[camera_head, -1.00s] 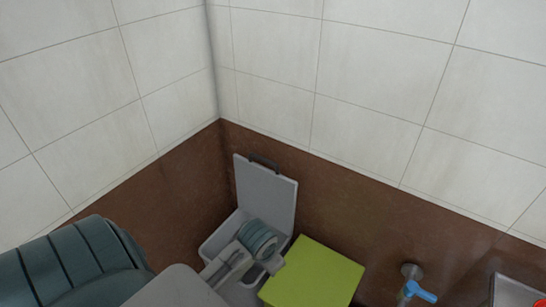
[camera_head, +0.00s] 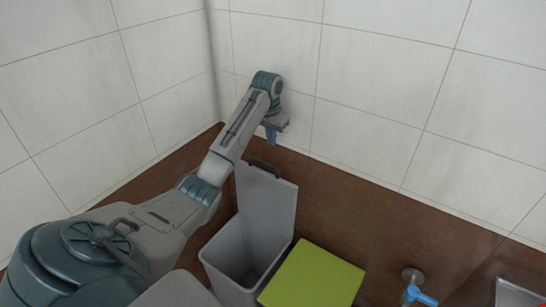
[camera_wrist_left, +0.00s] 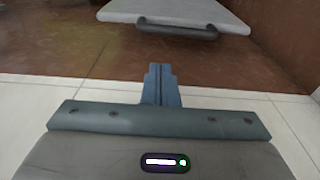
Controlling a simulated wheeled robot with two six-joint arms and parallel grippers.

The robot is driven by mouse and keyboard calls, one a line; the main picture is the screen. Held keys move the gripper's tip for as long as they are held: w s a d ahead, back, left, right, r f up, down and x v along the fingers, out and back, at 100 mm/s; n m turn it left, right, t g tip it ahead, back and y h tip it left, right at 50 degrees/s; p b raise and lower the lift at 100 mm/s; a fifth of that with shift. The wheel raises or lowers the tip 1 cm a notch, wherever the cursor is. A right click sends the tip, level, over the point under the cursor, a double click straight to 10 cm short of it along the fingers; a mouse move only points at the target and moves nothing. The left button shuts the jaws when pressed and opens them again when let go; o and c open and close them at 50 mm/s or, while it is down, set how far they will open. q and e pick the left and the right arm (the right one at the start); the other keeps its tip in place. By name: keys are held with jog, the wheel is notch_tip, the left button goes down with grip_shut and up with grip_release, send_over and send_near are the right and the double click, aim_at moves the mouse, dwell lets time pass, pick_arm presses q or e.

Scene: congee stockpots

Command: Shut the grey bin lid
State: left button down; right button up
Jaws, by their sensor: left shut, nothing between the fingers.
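The grey bin (camera_head: 243,252) stands in the corner, its mouth open and its inside visible. Its grey lid (camera_head: 266,203) stands upright at the back of the bin, with a dark handle (camera_head: 264,167) on its top edge. My left gripper (camera_head: 271,139) is shut and empty, above and behind the raised lid, close to the tiled wall, with its fingers pointing down. In the left wrist view the shut fingers (camera_wrist_left: 161,84) show below the lid (camera_wrist_left: 175,13) and its handle (camera_wrist_left: 178,30), apart from them. My right gripper is not in view.
A lime green box or lid (camera_head: 313,275) stands right beside the bin. A tap with a blue handle (camera_head: 419,295) is on the wall further right, near a metal basin edge (camera_head: 516,292). Tiled walls close off the back and left.

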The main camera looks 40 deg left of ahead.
pick_arm(q)
jog(key=shift+w+f+p, duration=0.15)
jog(key=shift+f+p, duration=0.35)
jog(key=shift+f, duration=1.15)
jog(key=shift+w+f+p, duration=0.2)
jog(key=shift+f+p, duration=0.3)
jog(key=shift+f, duration=1.1)
jog(key=shift+w+f+p, duration=0.15)
jog(key=shift+f+p, duration=0.35)
jog(key=shift+f, duration=1.15)
jog(key=shift+a, duration=0.1)
